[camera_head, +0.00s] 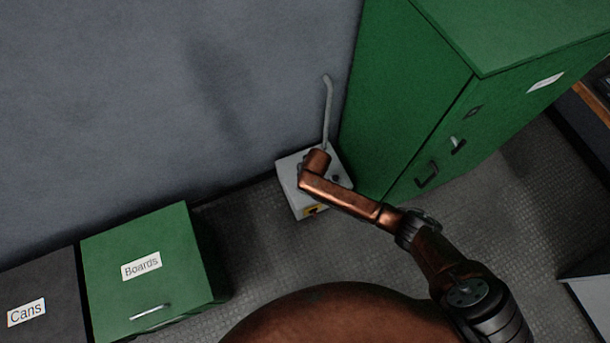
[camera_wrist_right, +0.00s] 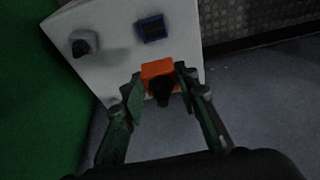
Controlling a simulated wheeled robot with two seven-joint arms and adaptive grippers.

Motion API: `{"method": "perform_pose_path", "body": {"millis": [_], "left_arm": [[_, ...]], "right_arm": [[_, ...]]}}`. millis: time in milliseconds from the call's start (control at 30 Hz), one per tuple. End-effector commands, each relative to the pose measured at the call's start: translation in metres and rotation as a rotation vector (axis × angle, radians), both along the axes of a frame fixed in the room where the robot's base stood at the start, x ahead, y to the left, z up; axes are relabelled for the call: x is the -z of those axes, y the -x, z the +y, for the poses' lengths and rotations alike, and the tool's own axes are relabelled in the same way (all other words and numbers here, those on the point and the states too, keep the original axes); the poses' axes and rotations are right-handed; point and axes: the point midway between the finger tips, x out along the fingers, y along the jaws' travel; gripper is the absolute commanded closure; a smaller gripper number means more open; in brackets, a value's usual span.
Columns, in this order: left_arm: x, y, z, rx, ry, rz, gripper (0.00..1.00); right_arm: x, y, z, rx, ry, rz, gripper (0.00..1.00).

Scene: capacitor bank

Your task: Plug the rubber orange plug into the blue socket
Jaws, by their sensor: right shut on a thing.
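The orange plug (camera_wrist_right: 158,69) is between the fingers of my right gripper (camera_wrist_right: 160,84), which is shut on it. The blue socket (camera_wrist_right: 152,29) is a small blue-framed dark rectangle on the face of a white box (camera_wrist_right: 112,20). In the right wrist view the plug is just below the socket and looks apart from it; the exact gap cannot be told. In the head view the white box (camera_head: 288,181) stands on the floor by the wall. My right arm reaches over it and hides the gripper, plug and socket. My left gripper is not in view.
A dark round knob (camera_wrist_right: 84,44) sits on the box face, left of the socket. A grey pipe (camera_head: 327,112) rises behind the box. A tall green cabinet (camera_head: 400,100) stands close on the right. A green "Boards" box (camera_head: 140,245) is at left, with open floor between.

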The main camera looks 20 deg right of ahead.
Motion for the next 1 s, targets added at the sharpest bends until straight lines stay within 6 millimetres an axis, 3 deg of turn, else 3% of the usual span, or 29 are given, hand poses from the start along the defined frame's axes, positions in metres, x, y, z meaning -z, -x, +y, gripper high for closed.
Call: {"method": "perform_pose_path", "body": {"millis": [33, 133, 567, 1000], "left_arm": [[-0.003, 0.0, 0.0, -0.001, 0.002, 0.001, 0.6], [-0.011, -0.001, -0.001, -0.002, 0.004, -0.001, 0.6], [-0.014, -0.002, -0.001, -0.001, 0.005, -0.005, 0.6], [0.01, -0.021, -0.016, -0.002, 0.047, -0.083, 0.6]], "right_arm": [[0.016, 0.005, 0.0, -0.006, -0.001, 0.003, 0.93], [0.027, 0.008, 0.0, -0.014, -0.001, -0.001, 0.93], [0.029, 0.009, 0.0, -0.018, -0.001, -0.004, 0.93], [0.045, 0.009, 0.0, -0.018, -0.001, -0.001, 0.93]]}}
